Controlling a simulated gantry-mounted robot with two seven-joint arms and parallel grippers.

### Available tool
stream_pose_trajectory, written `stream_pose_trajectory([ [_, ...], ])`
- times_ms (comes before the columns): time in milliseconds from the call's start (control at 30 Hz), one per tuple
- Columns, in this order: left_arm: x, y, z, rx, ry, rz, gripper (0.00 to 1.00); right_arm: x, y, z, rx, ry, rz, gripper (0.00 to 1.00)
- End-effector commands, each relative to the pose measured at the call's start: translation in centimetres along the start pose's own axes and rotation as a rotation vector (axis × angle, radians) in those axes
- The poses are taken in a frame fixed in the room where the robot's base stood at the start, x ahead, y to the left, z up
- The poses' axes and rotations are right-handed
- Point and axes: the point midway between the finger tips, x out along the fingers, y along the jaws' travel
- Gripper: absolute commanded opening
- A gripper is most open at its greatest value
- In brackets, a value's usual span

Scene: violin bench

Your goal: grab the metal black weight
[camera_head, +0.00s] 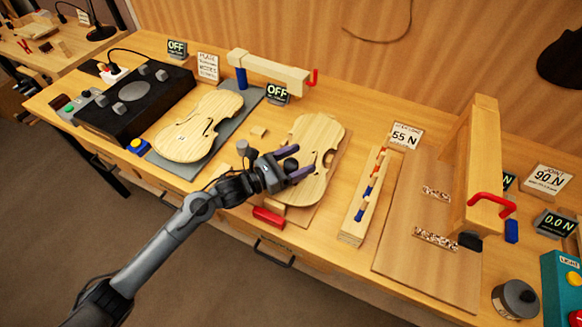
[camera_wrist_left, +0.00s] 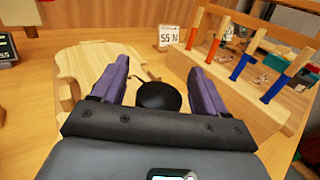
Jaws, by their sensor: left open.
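A round black object that looks like the metal weight (camera_wrist_left: 158,96) shows between my fingers in the left wrist view, over the pale violin plate (camera_wrist_left: 82,68). In the head view, a dark rounded piece (camera_head: 291,164) shows at the same place, partly hidden by the gripper. My left gripper (camera_head: 296,162) is open over the left part of the right-hand violin plate (camera_head: 318,135), with its purple fingers (camera_wrist_left: 158,85) on either side of the black object. I cannot tell whether they touch it. My right gripper is not in view.
A red block (camera_head: 268,217) lies near the bench's front edge below my gripper. A wooden rack with coloured pegs (camera_head: 352,232) stands to the right. Another violin plate (camera_head: 198,128) lies left.

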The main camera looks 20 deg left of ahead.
Motion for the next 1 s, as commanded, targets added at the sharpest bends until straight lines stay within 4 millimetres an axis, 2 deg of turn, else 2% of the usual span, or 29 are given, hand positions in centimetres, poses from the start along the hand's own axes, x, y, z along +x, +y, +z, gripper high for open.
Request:
stream_pose_trajectory([
  [167,-0.01,0.00,-0.01,0.000,0.000,0.000,0.74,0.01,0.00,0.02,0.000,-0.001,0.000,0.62],
  [633,-0.05,0.00,-0.02,0.000,0.000,0.000,0.02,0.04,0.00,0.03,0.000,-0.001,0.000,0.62],
  [1000,-0.02,0.02,0.44,0.001,-0.003,0.000,0.00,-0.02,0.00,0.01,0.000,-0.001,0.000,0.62],
])
